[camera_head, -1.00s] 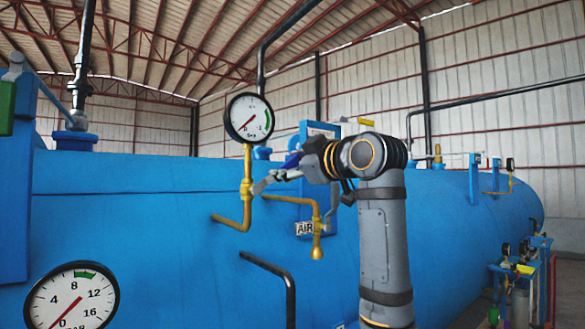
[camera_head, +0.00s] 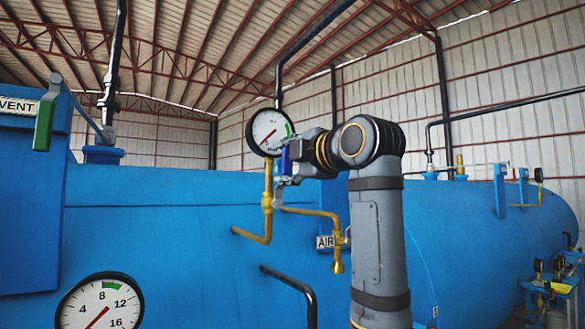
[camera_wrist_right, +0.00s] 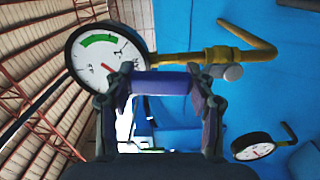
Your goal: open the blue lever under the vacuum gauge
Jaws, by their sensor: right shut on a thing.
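The vacuum gauge (camera_head: 269,132) is a round white dial with a black rim on top of a brass pipe (camera_head: 268,190). It also shows in the right wrist view (camera_wrist_right: 95,55). The blue lever (camera_head: 284,161) stands just below and right of the dial, beside the pipe. My right gripper (camera_head: 286,174) is at the lever, right of the pipe. In the right wrist view the lever (camera_wrist_right: 165,83) lies across between the two fingers, and the gripper is shut on it. The gripper hides part of the lever and its valve. My left gripper is not in view.
The big blue autoclave (camera_head: 150,235) fills the background. A brass side pipe (camera_head: 337,255) hangs by the AIR label (camera_head: 325,242). A larger gauge (camera_head: 100,305) is at lower left. A green lever (camera_head: 43,125) hangs by the VENT label. A black handle (camera_head: 295,285) is below.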

